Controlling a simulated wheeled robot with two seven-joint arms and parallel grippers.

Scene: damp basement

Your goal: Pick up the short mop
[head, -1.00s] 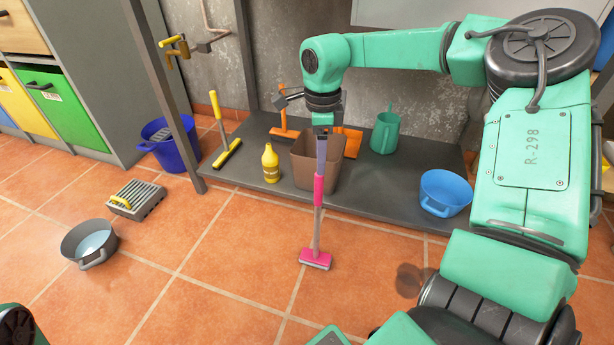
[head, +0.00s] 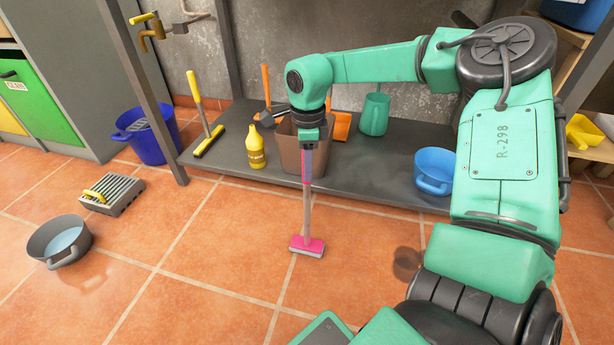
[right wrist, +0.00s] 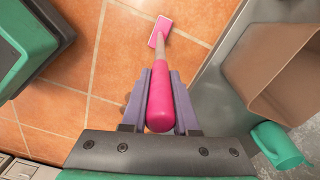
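The short mop (head: 307,212) has a pink grip, a grey-pink shaft and a flat pink head. It stands nearly upright, its head low over the tiled floor in front of the low grey shelf. My right gripper (head: 307,165) points down over the top of the mop. In the right wrist view, the two purple fingers (right wrist: 160,78) press against both sides of the pink grip (right wrist: 160,100), with the mop head (right wrist: 161,30) beyond. The gripper looks shut on the grip. My left gripper is outside both views.
The low shelf (head: 370,183) holds a brown bin (head: 290,150), a yellow bottle (head: 255,148), a green jug (head: 374,114) and a blue basin (head: 433,170). A grey pot (head: 62,241) and a drain tray (head: 111,193) lie left. The floor between is clear.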

